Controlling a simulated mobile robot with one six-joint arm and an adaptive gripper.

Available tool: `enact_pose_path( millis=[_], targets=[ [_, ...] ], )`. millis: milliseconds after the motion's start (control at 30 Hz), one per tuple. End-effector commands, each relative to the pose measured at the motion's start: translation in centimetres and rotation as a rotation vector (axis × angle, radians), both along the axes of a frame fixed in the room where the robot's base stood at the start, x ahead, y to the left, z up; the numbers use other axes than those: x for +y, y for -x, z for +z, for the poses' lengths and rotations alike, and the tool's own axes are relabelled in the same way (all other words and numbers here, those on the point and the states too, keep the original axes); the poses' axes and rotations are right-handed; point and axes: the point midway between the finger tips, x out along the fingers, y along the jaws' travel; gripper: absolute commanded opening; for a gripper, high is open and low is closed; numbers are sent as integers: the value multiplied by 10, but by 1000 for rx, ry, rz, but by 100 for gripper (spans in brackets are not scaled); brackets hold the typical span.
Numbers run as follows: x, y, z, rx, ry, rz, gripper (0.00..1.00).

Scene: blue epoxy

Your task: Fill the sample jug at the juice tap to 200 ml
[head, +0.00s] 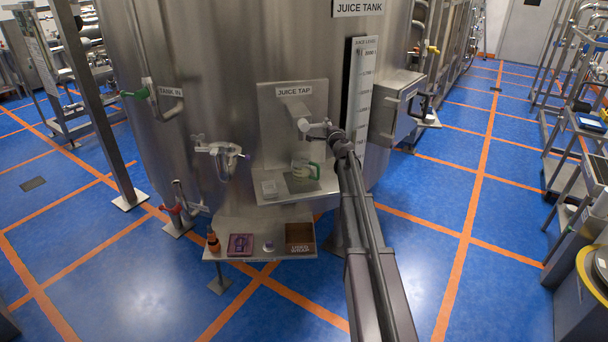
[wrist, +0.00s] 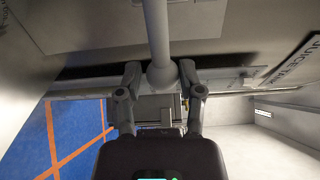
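In the head view the juice tap (head: 305,126) sticks out of a steel panel on the front of the big tank. The sample jug (head: 304,170), pale with a green handle, stands upright on the small shelf below the tap. Its fill level is too small to read. My gripper (head: 328,131) is at the tap, above the jug. In the wrist view my gripper (wrist: 161,76) has one finger on each side of a pale rod with a rounded end (wrist: 162,72). The fingers are very close to it; I cannot tell whether they press on it. The jug is not clear in this view.
A lower shelf (head: 260,225) holds a brown bottle (head: 213,240), a purple item (head: 240,245), a small round container (head: 268,246) and a used-wrap bin (head: 300,236). A valve (head: 222,154) is left of the panel, a grey box (head: 397,106) right.

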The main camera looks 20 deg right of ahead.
Motion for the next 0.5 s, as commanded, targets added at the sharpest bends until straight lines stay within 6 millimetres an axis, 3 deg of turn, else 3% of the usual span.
enact_pose_path(
  millis=[33, 133, 500],
  targets=[
    [1, 1, -1, 0, 1, 0, 69],
    [0, 1, -1, 0, 2, 0, 98],
    [0, 1, 0, 0, 2, -2, 100]
  ],
)
